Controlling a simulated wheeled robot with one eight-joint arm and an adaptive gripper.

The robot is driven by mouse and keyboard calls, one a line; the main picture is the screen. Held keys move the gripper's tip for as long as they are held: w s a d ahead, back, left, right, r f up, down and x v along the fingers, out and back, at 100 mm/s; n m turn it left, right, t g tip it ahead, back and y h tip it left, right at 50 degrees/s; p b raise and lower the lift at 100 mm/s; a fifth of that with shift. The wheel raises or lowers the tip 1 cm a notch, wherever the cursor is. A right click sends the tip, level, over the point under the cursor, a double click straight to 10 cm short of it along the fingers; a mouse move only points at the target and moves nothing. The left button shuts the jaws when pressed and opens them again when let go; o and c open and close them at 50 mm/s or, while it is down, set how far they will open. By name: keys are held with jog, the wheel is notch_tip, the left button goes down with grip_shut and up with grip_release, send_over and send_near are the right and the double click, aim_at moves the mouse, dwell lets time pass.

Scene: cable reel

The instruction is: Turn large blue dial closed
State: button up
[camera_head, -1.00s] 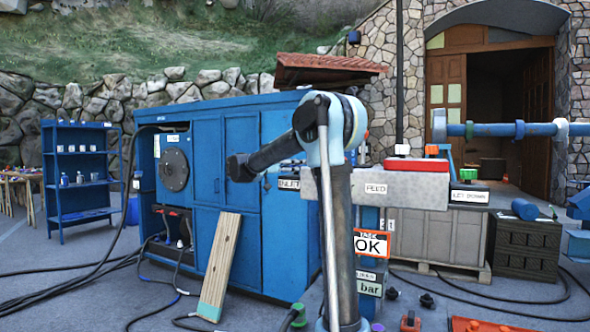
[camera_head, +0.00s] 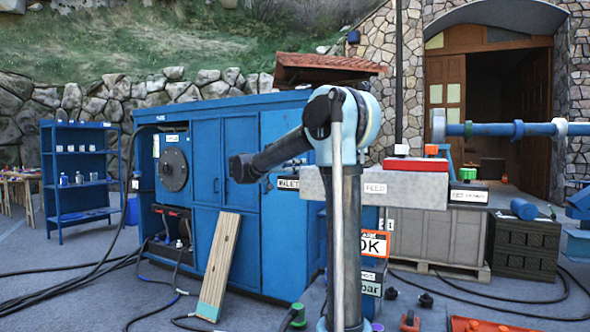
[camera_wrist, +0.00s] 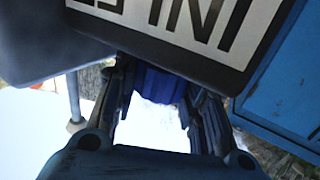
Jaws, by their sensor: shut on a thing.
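In the wrist view, my gripper (camera_wrist: 158,100) has its dark fingers on both sides of a ribbed blue dial (camera_wrist: 160,85) and is shut on it. The dial's upper part is hidden behind a black-edged white label plate (camera_wrist: 190,20) with large black letters, seen upside down. In the head view, my arm stands in front of the blue cabinet and the pale block, and it hides the gripper and the dial. I cannot read the dial's position.
A large blue cabinet (camera_head: 240,150) stands behind my arm. A pale block labelled FEED (camera_head: 420,190) with a red top is at right. A wooden plank (camera_head: 219,265) leans on the cabinet. Cables (camera_head: 90,265) lie on the floor. A blue pipe (camera_head: 490,130) runs at far right.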

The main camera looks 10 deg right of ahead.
jog(key=n+t+y, duration=0.5)
jog(key=t, duration=0.1)
jog(key=shift+n+t+y, duration=0.3)
jog(key=shift+t, duration=0.1)
jog(key=shift+y, duration=0.3)
jog(key=shift+w, duration=0.1)
jog(key=o, duration=1.1)
jog(key=shift+a, duration=0.1)
jog(key=v, duration=1.2)
jog(key=shift+f, duration=0.2)
